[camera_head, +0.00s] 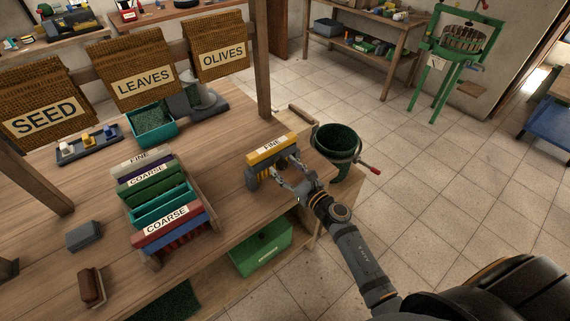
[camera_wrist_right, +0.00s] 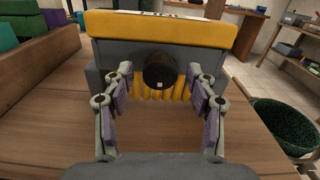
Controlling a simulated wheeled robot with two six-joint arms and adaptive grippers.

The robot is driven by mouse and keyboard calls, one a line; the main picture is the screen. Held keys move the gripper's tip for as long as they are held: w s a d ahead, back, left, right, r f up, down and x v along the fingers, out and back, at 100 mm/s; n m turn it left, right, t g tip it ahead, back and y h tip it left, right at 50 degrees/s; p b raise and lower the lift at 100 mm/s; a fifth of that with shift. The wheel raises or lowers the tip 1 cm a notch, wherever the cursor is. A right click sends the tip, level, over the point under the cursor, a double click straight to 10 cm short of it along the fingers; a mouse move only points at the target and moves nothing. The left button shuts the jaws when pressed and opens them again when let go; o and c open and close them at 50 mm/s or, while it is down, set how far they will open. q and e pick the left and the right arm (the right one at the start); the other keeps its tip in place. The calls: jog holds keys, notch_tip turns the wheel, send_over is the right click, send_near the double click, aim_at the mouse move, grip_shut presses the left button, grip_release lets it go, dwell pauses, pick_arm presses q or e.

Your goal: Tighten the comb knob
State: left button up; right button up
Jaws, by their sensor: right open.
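The comb is a yellow bar labelled FINE (camera_head: 271,147) set in a dark grey holder (camera_head: 252,178) on the bench. In the right wrist view the yellow comb (camera_wrist_right: 165,27) spans the top, with yellow teeth below. A round black knob (camera_wrist_right: 160,71) sticks out from the middle of the grey body. My right gripper (camera_head: 287,180) is at the comb's near side. In the right wrist view its fingers (camera_wrist_right: 160,97) are open, one on each side of the knob and apart from it. My left gripper is not in view.
A rack holds several coloured combs (camera_head: 165,194) to the left. Grey (camera_head: 83,235) and brown blocks lie at the front left. Bare wood lies between rack and comb.

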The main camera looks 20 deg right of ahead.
jog(key=shift+w, duration=0.15)
jog(key=c, duration=1.2)
jog(key=shift+o, duration=0.2)
jog(key=shift+m, duration=0.3)
